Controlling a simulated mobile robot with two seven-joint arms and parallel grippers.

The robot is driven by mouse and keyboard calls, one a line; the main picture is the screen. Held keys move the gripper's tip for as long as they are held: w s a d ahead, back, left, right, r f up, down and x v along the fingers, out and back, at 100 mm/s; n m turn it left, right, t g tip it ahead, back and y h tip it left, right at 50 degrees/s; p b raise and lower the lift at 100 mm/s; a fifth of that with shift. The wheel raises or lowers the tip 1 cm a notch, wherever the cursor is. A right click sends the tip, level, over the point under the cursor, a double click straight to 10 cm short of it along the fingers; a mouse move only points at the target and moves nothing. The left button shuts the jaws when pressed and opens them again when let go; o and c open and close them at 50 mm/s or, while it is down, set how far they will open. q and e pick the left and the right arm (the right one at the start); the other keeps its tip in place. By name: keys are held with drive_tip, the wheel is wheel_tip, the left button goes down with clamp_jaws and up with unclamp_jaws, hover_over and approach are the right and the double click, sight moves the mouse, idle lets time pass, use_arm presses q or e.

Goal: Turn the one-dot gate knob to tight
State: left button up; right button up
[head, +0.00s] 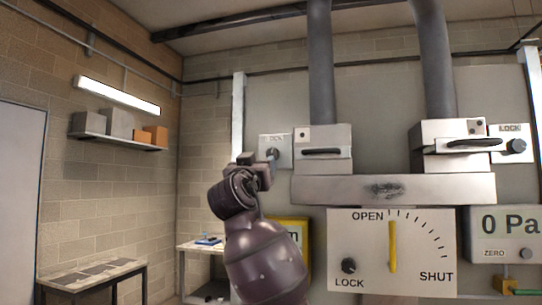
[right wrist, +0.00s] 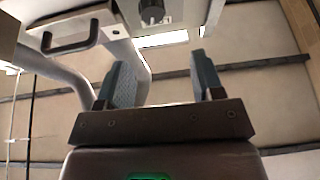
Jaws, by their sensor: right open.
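The one-dot gate is a white box (head: 322,150) with a dark handle and a single dot on its upper left. Its dark knob (head: 272,154) sits on a small white plate just to its left, partly hidden by my gripper. The knob (right wrist: 152,12) also shows at the top edge of the right wrist view. My right gripper (head: 266,166) is in front of this plate, just below the knob. In the right wrist view its fingers (right wrist: 160,75) are apart with nothing between them, and the knob lies beyond the tips. My left gripper is out of view.
The two-dot gate (head: 445,160) and its knob (head: 516,146) are at the right. Below are a dial panel with a yellow pointer (head: 392,245) toward OPEN, a lock knob (head: 348,265) and a 0 Pa display (head: 505,222). A side table (head: 95,272) stands left.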

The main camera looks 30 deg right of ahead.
sight(272, 153)
drive_tip(key=shift+m+g+h, duration=0.3)
drive_tip(key=shift+m+g, duration=0.2)
drive_tip(key=shift+g, duration=0.1)
drive_tip(key=p+x, duration=0.2)
drive_tip(key=x, duration=0.7)
drive_tip(key=shift+d+p, duration=0.35)
drive_tip(key=shift+x, duration=0.8)
drive_tip(key=shift+f, duration=0.15)
drive_tip(key=c, duration=0.9)
drive_tip(key=shift+f, duration=0.1)
